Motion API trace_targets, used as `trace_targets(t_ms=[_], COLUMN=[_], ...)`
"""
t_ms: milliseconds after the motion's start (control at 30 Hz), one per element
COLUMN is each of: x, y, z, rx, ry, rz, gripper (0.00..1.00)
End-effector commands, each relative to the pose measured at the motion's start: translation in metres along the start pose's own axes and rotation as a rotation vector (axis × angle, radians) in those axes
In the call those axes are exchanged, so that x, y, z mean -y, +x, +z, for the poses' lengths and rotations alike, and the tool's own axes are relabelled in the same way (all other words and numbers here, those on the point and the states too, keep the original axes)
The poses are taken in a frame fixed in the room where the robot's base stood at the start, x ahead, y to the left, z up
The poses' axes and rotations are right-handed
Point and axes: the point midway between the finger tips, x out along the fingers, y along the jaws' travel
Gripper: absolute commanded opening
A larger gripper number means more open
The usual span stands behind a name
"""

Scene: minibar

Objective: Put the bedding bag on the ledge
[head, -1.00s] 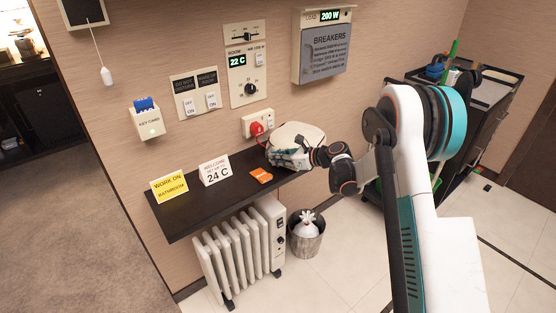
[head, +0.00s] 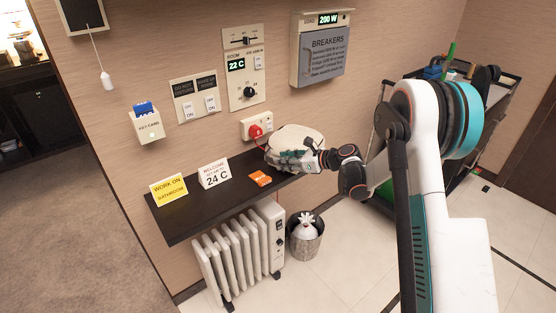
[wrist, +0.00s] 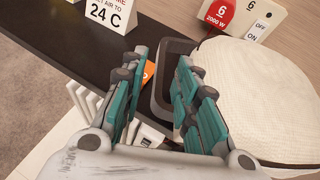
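The bedding bag (head: 297,137) is a rounded cream bag with dark trim. It rests at the right end of the dark ledge (head: 195,212), against the wall by the red plug. In the wrist view the bag (wrist: 255,95) fills the right side, and its dark grey handle loop (wrist: 162,95) lies ahead of my fingers. My gripper (wrist: 159,70) is open, with a clear gap between its teal fingers. The right finger overlaps the handle in the picture; I cannot tell whether it touches. In the head view my gripper (head: 288,160) is at the bag's near side.
A 24 C card (head: 214,173), a yellow sign (head: 169,190) and an orange item (head: 260,179) stand or lie on the ledge. A white radiator (head: 240,250) is below it, with a waste bin (head: 304,240) to the right. A dark cart stands at the back right.

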Motion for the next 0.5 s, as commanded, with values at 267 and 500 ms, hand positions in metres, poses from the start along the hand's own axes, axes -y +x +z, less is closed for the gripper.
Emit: trace_targets(t_ms=[267,500], x=[0.0,0.0], y=[-0.058,-0.08], z=[0.002,0.001], rx=[0.0,0.001], ry=[0.001,0.0], rz=[-0.002,0.0], gripper=[0.28,0.28])
